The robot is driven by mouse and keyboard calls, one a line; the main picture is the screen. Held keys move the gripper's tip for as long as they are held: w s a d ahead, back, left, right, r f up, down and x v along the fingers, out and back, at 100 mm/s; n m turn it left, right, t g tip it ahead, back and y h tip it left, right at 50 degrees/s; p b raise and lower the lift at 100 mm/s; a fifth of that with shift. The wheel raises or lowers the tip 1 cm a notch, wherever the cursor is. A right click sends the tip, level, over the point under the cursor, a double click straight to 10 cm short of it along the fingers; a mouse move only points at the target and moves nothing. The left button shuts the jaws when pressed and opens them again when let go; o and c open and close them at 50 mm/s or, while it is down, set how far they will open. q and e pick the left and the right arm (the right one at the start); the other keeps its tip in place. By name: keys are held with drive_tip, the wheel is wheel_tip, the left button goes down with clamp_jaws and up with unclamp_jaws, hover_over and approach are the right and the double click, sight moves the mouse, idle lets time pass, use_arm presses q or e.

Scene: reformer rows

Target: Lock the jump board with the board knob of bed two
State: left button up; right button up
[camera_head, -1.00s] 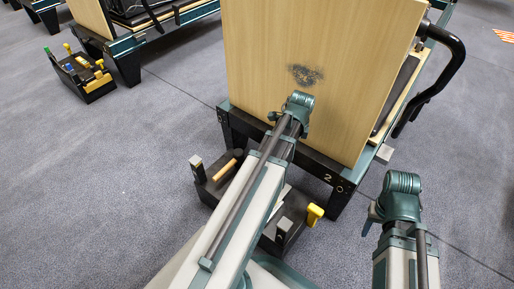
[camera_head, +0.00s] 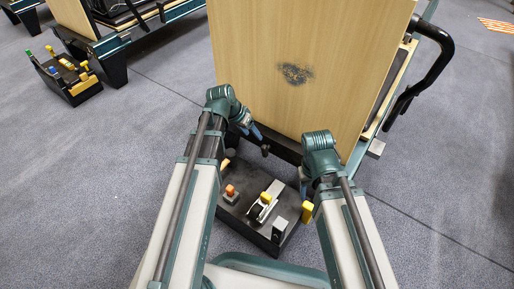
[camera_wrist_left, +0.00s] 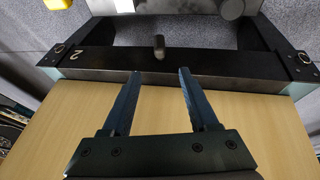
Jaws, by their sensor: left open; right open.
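The jump board (camera_head: 300,55) is a tall pale wooden panel with a dark smudge, upright on the end of bed two. The bed's black end beam (camera_wrist_left: 220,66), marked 2, shows in the left wrist view. A dark, short cylindrical knob (camera_wrist_left: 158,46) sticks out of its middle. My left gripper (camera_wrist_left: 155,75) is open and empty, its fingers pointing at the beam on either side of the knob's line, apart from the knob. In the head view my left gripper (camera_head: 256,141) is low before the board. My right gripper (camera_head: 304,188) is lower right, its fingers mostly hidden.
A black tool caddy (camera_head: 240,216) with orange and yellow-handled items stands on the floor below my grippers. Another caddy (camera_head: 84,88) and another bed (camera_head: 120,42) are at the upper left. A black curved handle (camera_head: 432,70) is right of the board.

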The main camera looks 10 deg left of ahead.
sight(263, 147)
use_arm(q)
drive_tip(key=shift+f, duration=0.15)
drive_tip(key=b+x, duration=1.2)
drive_tip(key=x, duration=0.1)
drive_tip(key=shift+w+d+f+b, duration=0.1)
drive_tip(key=shift+w+f+b, duration=0.05)
drive_tip(key=shift+f+b, duration=0.15)
drive_tip(key=shift+r, duration=0.1)
clamp_jaws()
